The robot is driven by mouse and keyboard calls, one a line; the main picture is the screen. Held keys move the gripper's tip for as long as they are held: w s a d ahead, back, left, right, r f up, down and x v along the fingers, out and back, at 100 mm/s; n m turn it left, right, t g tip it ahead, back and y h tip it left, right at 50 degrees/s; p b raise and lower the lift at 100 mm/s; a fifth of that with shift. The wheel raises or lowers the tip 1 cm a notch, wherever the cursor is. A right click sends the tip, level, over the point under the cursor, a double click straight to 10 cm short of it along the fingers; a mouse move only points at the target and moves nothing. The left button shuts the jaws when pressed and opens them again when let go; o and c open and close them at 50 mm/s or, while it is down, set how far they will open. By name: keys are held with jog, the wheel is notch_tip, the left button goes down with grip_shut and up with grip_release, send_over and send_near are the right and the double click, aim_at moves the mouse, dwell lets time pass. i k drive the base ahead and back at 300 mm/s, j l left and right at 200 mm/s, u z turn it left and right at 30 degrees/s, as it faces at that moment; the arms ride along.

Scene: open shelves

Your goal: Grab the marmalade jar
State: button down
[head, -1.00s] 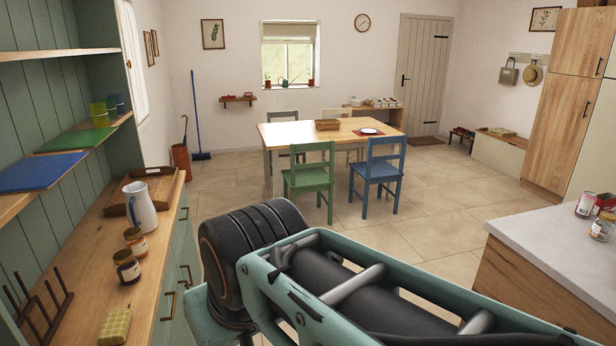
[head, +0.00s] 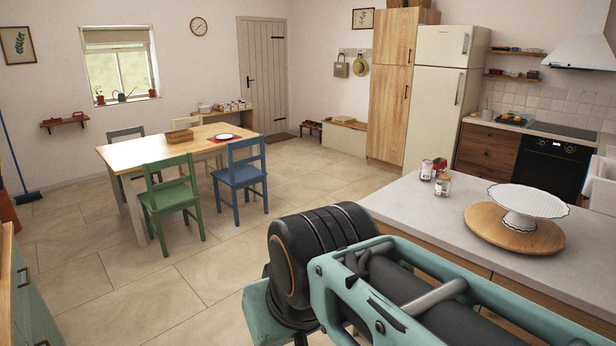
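I cannot make out a marmalade jar for certain. On the grey counter (head: 400,200) at the right stands a small jar (head: 443,186) with a pale label, too small to read. The two jars seen earlier on the wooden dresser at the left are out of view now. My arm crosses the lower right of the head view, in front of the counter. My gripper is not in view.
A cake stand (head: 516,203) is on a round wooden board (head: 484,228) on the counter. A wooden table (head: 150,150) with a green chair (head: 173,198) and a blue chair (head: 240,175) stands at the left. The tiled floor (head: 120,295) between is clear.

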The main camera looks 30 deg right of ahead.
aim_at(443, 186)
jog(key=z, duration=1.7)
jog(key=i+j+z, duration=0.25)
jog(key=i+j, duration=0.35)
jog(key=i, duration=0.35)
jog(key=i+j+z, duration=0.3)
jog(key=i+j, duration=0.5)
jog(key=i, duration=0.05)
